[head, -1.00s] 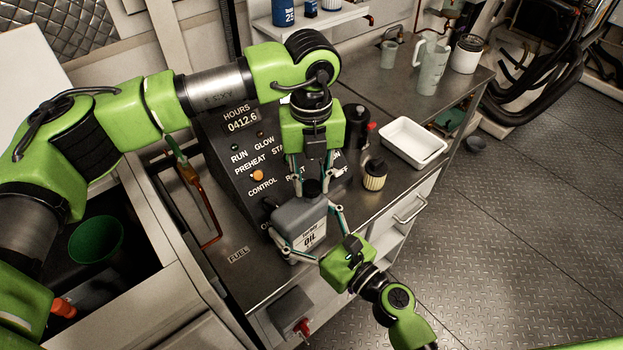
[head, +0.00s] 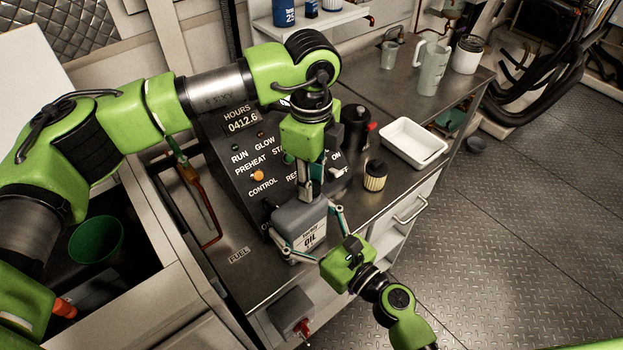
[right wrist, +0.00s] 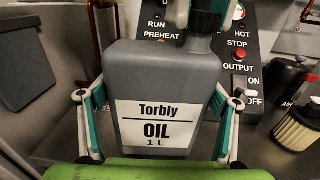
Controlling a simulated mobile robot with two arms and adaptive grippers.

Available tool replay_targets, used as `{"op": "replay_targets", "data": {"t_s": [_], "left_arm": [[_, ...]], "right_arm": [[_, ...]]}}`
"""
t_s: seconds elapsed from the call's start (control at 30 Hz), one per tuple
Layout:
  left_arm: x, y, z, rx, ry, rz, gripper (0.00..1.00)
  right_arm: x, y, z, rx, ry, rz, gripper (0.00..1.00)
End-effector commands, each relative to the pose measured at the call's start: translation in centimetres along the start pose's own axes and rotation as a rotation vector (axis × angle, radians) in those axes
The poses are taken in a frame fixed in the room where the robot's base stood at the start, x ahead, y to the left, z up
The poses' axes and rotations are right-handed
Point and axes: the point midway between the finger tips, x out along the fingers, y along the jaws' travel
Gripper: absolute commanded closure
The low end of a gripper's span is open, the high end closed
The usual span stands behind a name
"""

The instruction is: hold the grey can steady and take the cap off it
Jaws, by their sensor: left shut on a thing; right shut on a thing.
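The grey can (head: 299,217), with a white "Torbly OIL 1 L" label, stands upright on the metal bench. It fills the middle of the right wrist view (right wrist: 162,78). My right gripper (head: 305,236) is shut on the can's body, one finger on each side; its fingers also show in the right wrist view (right wrist: 160,122). My left gripper (head: 311,192) points down from above and is shut on the dark cap (right wrist: 206,22) at the top of the can. The cap sits at the can's neck; the fingers hide part of it.
A sloped control panel (head: 250,165) stands close behind the can. A yellowish filter (head: 375,176), a black bottle (head: 355,125) and a white tray (head: 413,144) are to the right. A jug (head: 431,68) stands further back. The bench left of the can is mostly bare.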

Motion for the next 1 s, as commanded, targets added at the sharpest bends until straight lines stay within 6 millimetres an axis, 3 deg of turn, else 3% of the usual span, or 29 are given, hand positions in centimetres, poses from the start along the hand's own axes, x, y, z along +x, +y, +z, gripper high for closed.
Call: {"op": "replay_targets", "data": {"t_s": [1.0], "left_arm": [[-2.2, 0.0, 0.0, 0.001, 0.0, 0.0, 1.0]], "right_arm": [[0.0, 0.0, 0.0, 0.001, -0.001, 0.0, 0.79]]}}
